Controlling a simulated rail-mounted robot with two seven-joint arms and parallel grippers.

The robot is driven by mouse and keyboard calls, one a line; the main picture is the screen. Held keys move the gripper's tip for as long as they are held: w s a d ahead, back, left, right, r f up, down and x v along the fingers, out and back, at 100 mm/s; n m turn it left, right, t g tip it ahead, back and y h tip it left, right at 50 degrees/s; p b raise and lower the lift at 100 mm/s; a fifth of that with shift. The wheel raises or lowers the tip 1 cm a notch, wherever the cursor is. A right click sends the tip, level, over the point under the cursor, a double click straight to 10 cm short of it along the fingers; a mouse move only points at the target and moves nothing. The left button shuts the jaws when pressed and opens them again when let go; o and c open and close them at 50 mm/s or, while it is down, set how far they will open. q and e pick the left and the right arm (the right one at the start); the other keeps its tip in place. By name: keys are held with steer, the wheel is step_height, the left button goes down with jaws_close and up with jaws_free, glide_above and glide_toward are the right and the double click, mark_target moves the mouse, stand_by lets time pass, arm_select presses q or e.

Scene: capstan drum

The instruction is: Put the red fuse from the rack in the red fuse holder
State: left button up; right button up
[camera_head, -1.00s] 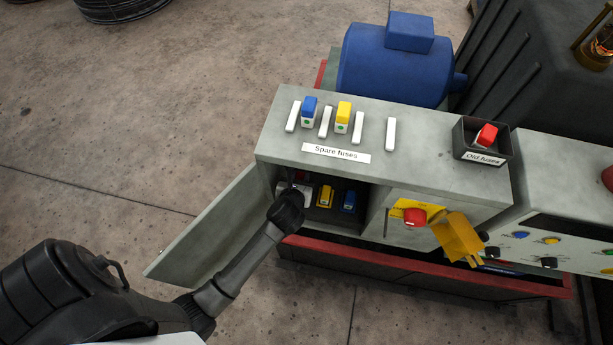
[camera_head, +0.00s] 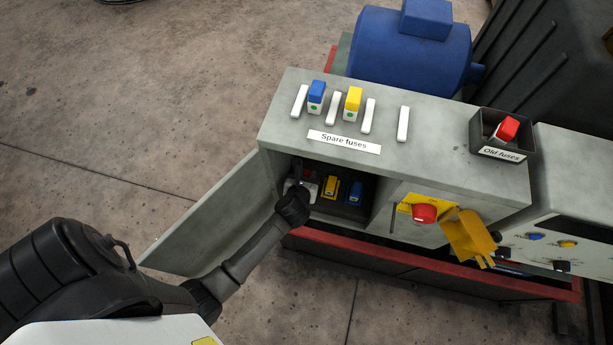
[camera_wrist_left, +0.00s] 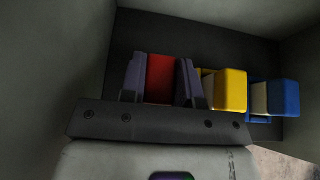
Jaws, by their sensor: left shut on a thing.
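My left gripper (camera_head: 304,184) reaches into the open cabinet. In the left wrist view its two fingers (camera_wrist_left: 160,80) are shut on the red fuse (camera_wrist_left: 160,76), one on each side. The red fuse also shows as a small red patch in the head view (camera_head: 309,173). It is in line with the yellow fuse (camera_wrist_left: 230,90) and blue fuse (camera_wrist_left: 284,96) to its right. The red fuse holder is mostly hidden by my gripper, so I cannot tell how deep the fuse sits. The spare fuses rack (camera_head: 369,116) on top holds a blue and a yellow fuse. My right gripper is not in view.
The cabinet door (camera_head: 215,220) stands open to the left. An old fuses box (camera_head: 484,124) with a red fuse (camera_head: 507,129) in it stands on top at the right. A red knob (camera_head: 425,213) and a yellow lever (camera_head: 468,238) stick out right of the opening.

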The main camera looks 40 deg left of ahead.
arm_select(q)
steer(key=shift+w+f, duration=0.1)
steer(key=shift+f, duration=0.05)
steer(key=shift+f, duration=0.1)
steer(key=o, duration=1)
steer(key=shift+r, duration=0.25)
steer(key=shift+s+d+r, duration=0.15)
steer(key=shift+s+r, duration=0.05)
steer(key=shift+s, duration=0.15)
steer(key=shift+p+v, duration=1.2)
steer(key=shift+v, duration=4.4)
